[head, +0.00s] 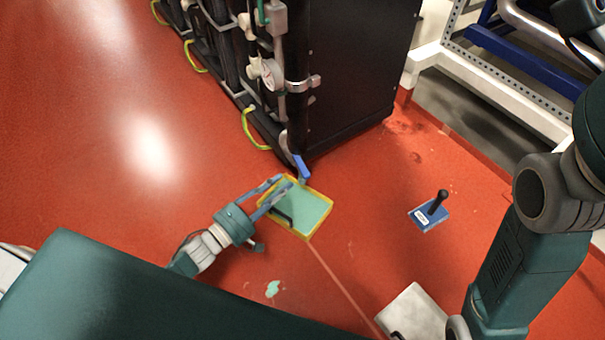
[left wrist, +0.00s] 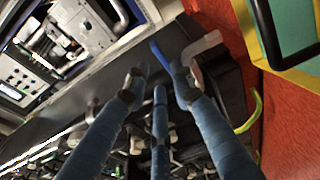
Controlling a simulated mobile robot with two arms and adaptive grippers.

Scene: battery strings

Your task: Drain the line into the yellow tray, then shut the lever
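The yellow tray (head: 321,222) lies on the floor by the rack's corner, with pale green liquid (head: 303,206) across its inside. Its yellow rim also shows in the left wrist view (left wrist: 243,25). The blue lever (head: 302,170) is at the low end of the rack's pipework, just above the tray's far edge. My left gripper (head: 280,188) is over the tray's left side. In the left wrist view its fingers are spread, with the blue lever (left wrist: 161,54) close to the fingertips; contact cannot be told. My right arm shows at the right, but its gripper is not visible.
The black rack (head: 350,80) stands behind the tray, with pipes and yellow-green hoses (head: 254,130). A green spill (head: 272,289) lies on the red floor. A blue plate with a black handle (head: 437,203) lies to the right. Open floor is at the left.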

